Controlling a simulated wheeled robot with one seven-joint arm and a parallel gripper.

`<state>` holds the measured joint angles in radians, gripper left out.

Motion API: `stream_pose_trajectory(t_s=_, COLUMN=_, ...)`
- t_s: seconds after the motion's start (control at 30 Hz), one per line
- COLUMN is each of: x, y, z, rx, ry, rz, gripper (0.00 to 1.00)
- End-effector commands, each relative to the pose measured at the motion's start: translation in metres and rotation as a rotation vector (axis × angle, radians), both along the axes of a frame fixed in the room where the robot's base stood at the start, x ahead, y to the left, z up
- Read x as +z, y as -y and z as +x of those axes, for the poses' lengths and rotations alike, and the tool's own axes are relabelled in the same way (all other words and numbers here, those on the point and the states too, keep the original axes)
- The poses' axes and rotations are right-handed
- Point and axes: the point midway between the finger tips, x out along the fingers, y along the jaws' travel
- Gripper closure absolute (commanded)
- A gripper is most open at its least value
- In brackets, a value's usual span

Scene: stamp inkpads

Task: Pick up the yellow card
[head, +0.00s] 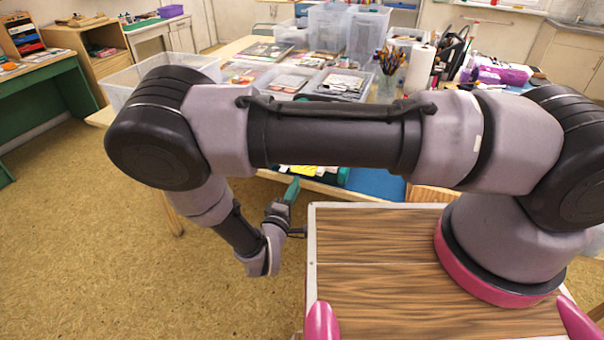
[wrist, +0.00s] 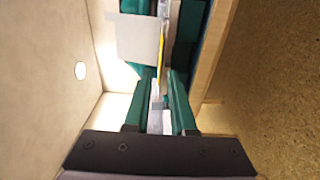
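A narrow yellow strip, which looks like the yellow card (wrist: 162,48) seen nearly edge-on, stands beyond my fingertips in the wrist view. In the head view, a small yellow patch (head: 303,171) shows below my arm at the table's near edge, and I cannot tell if it is the same card. My gripper (wrist: 160,84) has two green fingers standing apart, with pale surfaces visible in the gap. The yellow strip lines up with this gap, and I see no finger closed on it. In the head view my gripper (head: 292,188) is beside the table edge, partly hidden.
A pale grey flat piece (wrist: 138,40) is left of the yellow strip. Green surfaces and a wooden edge (wrist: 212,62) lie close on the right. The table holds clear bins (head: 345,32), a paper roll (head: 420,68) and a brush jar (head: 388,85). Floor (head: 90,220) at left is free.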

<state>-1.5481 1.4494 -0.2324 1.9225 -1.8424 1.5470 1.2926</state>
Motion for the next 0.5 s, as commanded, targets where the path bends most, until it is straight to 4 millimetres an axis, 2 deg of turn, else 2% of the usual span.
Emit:
stream_pose_trajectory(t_s=0.2, x=0.0, y=0.009, z=0.03, rx=-0.002, ry=0.0, rz=-0.001, gripper=0.77)
stream_pose_trajectory(t_s=0.5, x=0.0, y=0.015, z=0.05, rx=-0.001, ry=0.0, rz=-0.001, gripper=0.77)
